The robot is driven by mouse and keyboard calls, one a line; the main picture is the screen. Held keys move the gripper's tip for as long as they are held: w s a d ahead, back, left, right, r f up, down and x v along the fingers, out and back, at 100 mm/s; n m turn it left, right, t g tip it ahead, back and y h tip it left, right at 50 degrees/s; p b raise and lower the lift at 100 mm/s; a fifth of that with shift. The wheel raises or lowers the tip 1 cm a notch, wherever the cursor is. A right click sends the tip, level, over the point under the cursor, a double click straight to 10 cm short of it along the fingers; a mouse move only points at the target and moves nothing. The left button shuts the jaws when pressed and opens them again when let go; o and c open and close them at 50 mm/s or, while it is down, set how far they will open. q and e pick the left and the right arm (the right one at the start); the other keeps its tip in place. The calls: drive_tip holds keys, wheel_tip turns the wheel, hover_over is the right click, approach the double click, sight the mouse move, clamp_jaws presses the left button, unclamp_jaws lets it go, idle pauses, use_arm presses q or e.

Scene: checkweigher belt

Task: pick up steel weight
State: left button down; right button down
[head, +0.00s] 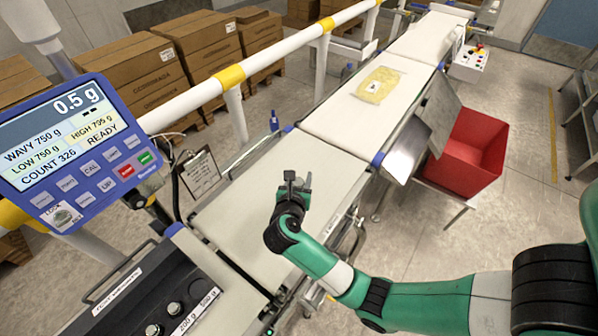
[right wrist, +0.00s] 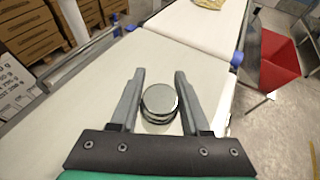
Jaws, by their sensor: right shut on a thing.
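The steel weight (right wrist: 159,101) is a round, shiny silver piece with a ridged side. In the right wrist view it sits between the two fingers of my right gripper (right wrist: 160,72), which is shut on it. In the head view my right gripper (head: 291,183) is over the near pale belt (head: 240,215); the weight cannot be made out there. Whether the weight is clear of the belt is hard to tell.
A dark weight case (head: 150,300) with silver weights and labels is at the lower left. The display (head: 75,140) reads 0.5 g. A yellowish pack (head: 378,85) lies on the farther belt. A red bin (head: 468,155) stands right. A clipboard (head: 200,172) is beside the belt.

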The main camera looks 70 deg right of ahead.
drive_tip(key=s+p+v, duration=0.1)
drive_tip(key=v, duration=0.8)
drive_tip(key=shift+s+d, duration=0.2)
drive_tip(key=shift+s, duration=0.2)
